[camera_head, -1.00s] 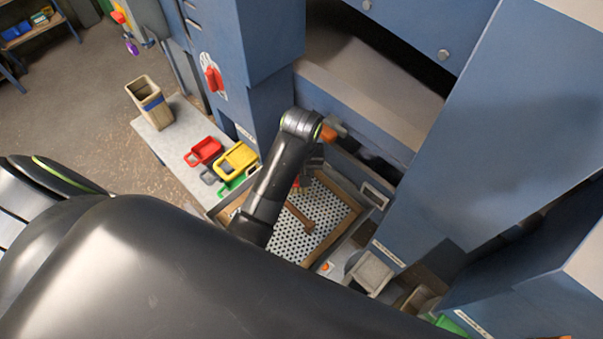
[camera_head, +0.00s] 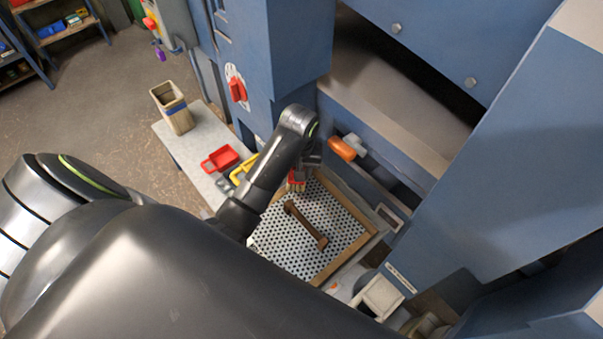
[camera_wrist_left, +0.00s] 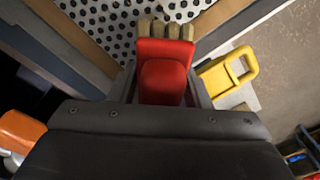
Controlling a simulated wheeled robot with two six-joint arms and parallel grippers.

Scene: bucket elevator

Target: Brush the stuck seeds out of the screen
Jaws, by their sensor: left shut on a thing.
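The screen (camera_head: 278,247) is a white perforated plate in a wooden frame inside the machine, with a brown wooden bar (camera_head: 306,226) across it. My left gripper (camera_head: 301,172) is over the far edge of the screen, shut on a red brush (camera_head: 297,182) with pale bristles. In the left wrist view the brush (camera_wrist_left: 163,75) sits between the fingers, its bristles (camera_wrist_left: 166,30) pointing at the screen (camera_wrist_left: 110,20). Whether the bristles touch the screen is unclear. I cannot make out single stuck seeds. My right gripper is not in view.
An orange-handled item (camera_head: 343,149) is on the machine behind the gripper. Blue panels close in the right.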

